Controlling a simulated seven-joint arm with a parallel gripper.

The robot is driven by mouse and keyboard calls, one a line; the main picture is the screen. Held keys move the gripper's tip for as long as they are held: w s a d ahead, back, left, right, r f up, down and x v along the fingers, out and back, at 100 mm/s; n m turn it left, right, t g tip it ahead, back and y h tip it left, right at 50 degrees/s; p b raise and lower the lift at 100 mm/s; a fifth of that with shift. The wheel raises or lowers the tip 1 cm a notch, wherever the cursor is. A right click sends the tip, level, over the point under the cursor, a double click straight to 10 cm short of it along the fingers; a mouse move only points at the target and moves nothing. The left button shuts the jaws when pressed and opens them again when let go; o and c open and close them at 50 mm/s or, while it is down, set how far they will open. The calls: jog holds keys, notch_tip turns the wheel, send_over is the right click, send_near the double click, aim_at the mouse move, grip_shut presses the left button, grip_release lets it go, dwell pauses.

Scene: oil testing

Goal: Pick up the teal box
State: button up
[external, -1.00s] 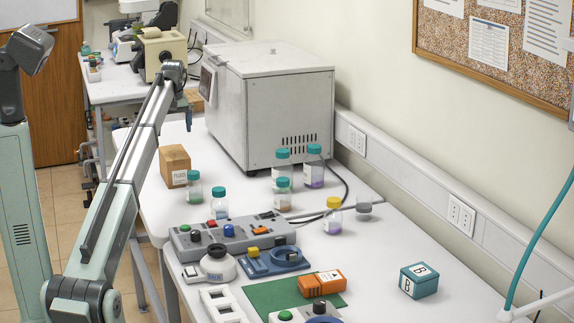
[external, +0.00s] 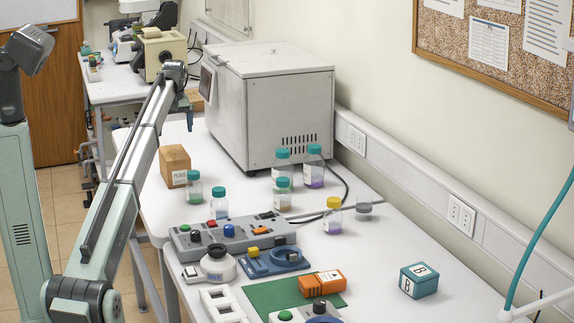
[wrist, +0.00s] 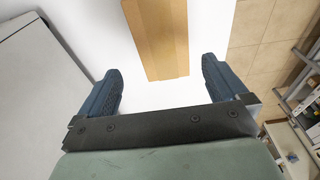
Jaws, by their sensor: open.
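The teal box (external: 419,282) sits on the white table at the right in the external view, with white "B" labels on its top and side. Clear table surrounds it. It is not visible in the wrist view. My gripper (wrist: 162,72) is open, its two blue fingers apart with nothing held. In the external view my arm reaches to the far left part of the table, well away from the teal box, and the fingers are mostly hidden there.
A large grey oven (external: 275,105) stands behind. Several capped bottles, a grey control panel (external: 230,236), a blue fixture (external: 272,262) and an orange block (external: 322,284) lie between. A teal hose (external: 540,235) hangs right.

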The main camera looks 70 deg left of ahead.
jog(key=w+d+m+t, duration=0.1)
jog(key=w+d+m, duration=0.5)
jog(key=w+d, duration=2.55)
jog(key=w+d+m, duration=0.2)
jog(key=w+d, duration=0.4)
jog(key=d, duration=0.6)
jog(key=w+d+m, duration=0.1)
jog(key=w+d, duration=0.4)
jog(key=d, duration=0.6)
jog(key=m+h, duration=0.2)
jog(key=m, duration=0.6)
send_near(420, 271)
jog(key=shift+t, duration=0.4)
notch_tip(420, 271, down, 7)
jog(key=shift+r, duration=0.2)
jog(key=shift+w+f, duration=0.25)
jog(key=shift+f, duration=0.65)
jog(key=shift+w+f, duration=0.2)
jog(key=shift+f, duration=0.7)
jog(key=shift+w+f, duration=0.25)
jog(key=shift+f, duration=0.7)
jog(key=c, duration=0.9)
